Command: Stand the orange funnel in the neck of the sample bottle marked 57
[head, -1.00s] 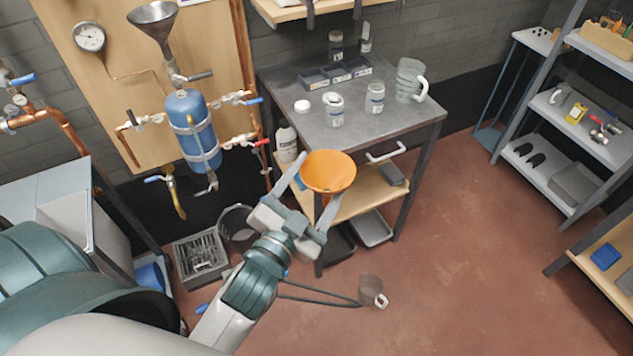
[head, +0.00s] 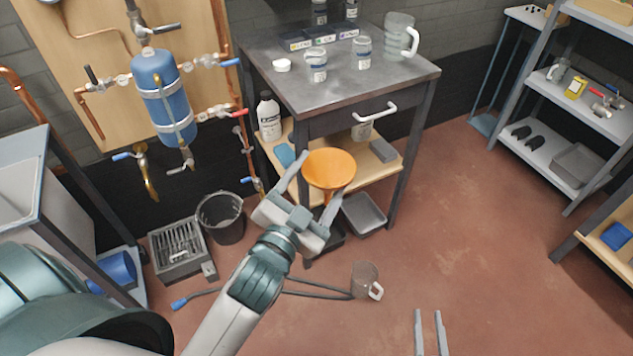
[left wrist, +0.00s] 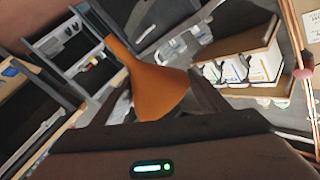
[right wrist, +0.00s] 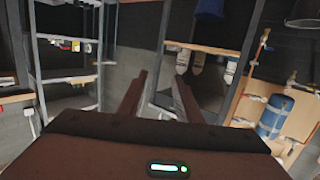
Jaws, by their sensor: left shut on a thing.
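The orange funnel (head: 329,168) is in my left gripper (head: 317,186), wide mouth up in the head view, held in front of the workbench. It also fills the middle of the left wrist view (left wrist: 157,88). My right gripper (head: 430,330) is open and empty, low in the head view over the floor; its two fingers stand apart in the right wrist view (right wrist: 160,92). Two clear jars with white labels, a left one (head: 316,66) and a right one (head: 362,52), stand on the bench top. Their label numbers are too small to read, so I cannot tell which is 57.
The grey workbench (head: 330,85) also carries a white lid (head: 282,66), labelled trays (head: 325,38) and a clear jug (head: 399,38). A mug (head: 365,281) and a black bucket (head: 222,217) are on the floor.

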